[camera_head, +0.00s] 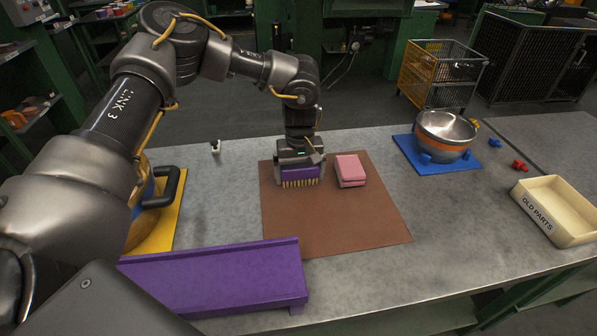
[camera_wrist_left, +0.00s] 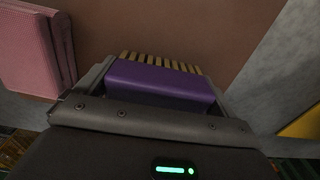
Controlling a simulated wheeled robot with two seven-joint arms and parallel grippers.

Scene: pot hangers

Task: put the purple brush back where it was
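The purple brush (camera_head: 299,173) with pale yellow bristles is at the upper left part of the brown mat (camera_head: 335,225), bristles down. It also shows in the left wrist view (camera_wrist_left: 160,82), filling the space between my left fingers. My left gripper (camera_head: 300,161) points down from above and is shut on the brush's purple body. I cannot tell whether the bristles touch the mat or hang just above it. A pink sponge-like block (camera_head: 350,169) lies right of the brush, apart from it; it also shows in the left wrist view (camera_wrist_left: 33,50). My right gripper is not in view.
A purple bench-like rack (camera_head: 215,280) stands at the front left. A yellow mat (camera_head: 168,225) with a black-handled pot is at left, partly behind my arm. A metal bowl (camera_head: 445,130) sits on a blue mat; a cream "OLD PARTS" tray (camera_head: 553,212) is at right. The brown mat's front is clear.

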